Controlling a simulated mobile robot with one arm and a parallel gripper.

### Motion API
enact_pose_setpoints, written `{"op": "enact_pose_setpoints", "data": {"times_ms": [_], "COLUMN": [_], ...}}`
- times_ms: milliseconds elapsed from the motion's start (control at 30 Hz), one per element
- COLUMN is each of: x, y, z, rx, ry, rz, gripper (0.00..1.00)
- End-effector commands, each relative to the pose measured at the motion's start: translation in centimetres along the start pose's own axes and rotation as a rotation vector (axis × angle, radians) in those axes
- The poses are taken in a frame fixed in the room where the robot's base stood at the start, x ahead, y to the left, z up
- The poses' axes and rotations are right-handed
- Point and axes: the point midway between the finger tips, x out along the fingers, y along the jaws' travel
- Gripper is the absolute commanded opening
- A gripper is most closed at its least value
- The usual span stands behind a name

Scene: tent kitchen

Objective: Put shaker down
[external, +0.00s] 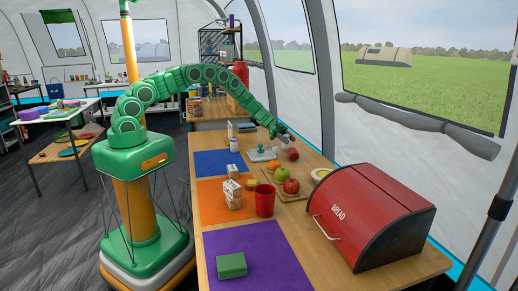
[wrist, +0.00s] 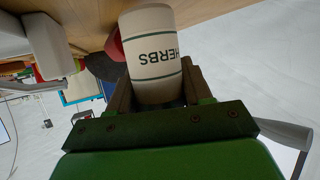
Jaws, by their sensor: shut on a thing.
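A white shaker (wrist: 152,55) with green bands and the word HERBS, upside down in the picture, fills the top middle of the wrist view. My gripper (wrist: 155,85) is shut on it, with one finger on each side. In the external view my gripper (external: 283,133) is over the far part of the wooden table (external: 295,215), near the tent wall. The held shaker is too small there to make out clearly. Its gap to the table cannot be judged exactly.
A red round item (external: 293,154) and a grey plate with a teal knob (external: 262,153) are near my gripper. A white bottle (external: 234,144) stands by the blue mat (external: 212,163). Fruit on a board, a red cup (external: 265,200) and a red bread box (external: 372,215) are nearer.

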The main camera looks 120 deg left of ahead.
Motion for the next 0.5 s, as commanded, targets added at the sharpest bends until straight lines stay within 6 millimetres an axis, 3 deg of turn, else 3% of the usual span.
{"op": "enact_pose_setpoints", "data": {"times_ms": [133, 500], "x": [0.52, 0.55], "y": [0.01, -0.04], "z": [1.14, 1.33], "rx": [0.0, 0.001], "ry": [0.0, 0.0], "rz": [0.001, -0.001], "gripper": [0.17, 0.17]}}
